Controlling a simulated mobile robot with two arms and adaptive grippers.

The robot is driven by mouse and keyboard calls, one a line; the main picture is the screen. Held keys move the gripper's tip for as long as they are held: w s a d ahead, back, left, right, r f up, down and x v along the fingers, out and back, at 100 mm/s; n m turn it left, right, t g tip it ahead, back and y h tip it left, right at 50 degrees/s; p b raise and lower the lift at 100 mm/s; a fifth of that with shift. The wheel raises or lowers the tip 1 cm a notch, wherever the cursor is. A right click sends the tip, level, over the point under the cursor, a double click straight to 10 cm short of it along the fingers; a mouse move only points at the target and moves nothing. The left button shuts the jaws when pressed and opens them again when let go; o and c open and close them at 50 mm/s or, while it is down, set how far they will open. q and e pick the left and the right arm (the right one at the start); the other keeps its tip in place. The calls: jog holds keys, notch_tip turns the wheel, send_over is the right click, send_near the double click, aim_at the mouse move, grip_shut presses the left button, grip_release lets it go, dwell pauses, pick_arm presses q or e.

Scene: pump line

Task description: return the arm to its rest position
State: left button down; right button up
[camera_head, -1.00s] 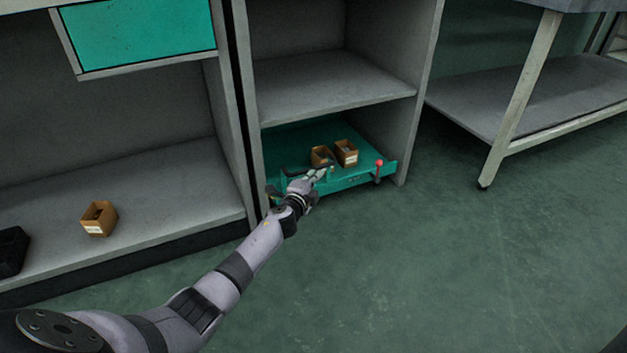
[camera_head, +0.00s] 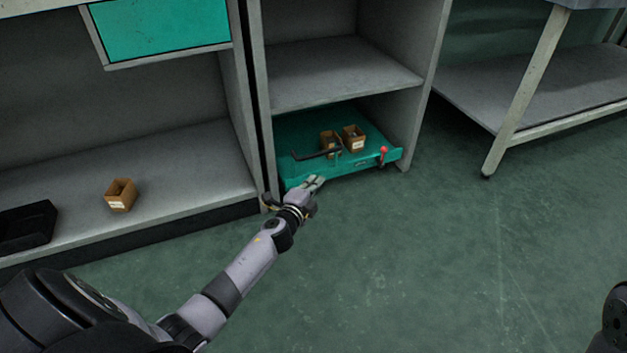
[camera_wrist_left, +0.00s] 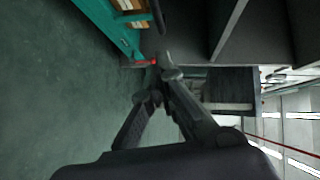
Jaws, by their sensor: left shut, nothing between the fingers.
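My left arm reaches in from the lower left in the head view. Its gripper (camera_head: 316,183) is shut and empty, just in front of the teal pull-out tray (camera_head: 300,177) at the bottom of the shelf unit. The gripper also shows in the left wrist view (camera_wrist_left: 160,75), with dark floor beside it. I cannot tell whether it touches the tray front. My right gripper is not in view; a dark part of my body shows at the right edge.
Two small cardboard boxes (camera_head: 354,140) stand on the tray, near a dark bar (camera_head: 315,154) and a red-knobbed lever (camera_head: 383,150). Another box (camera_head: 121,195) and a black bin (camera_head: 27,225) sit on the left shelf. The green floor at the right is clear.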

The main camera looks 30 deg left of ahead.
pick_arm(q)
jog(key=shift+s+r, duration=0.1)
jog(key=shift+s, duration=0.45)
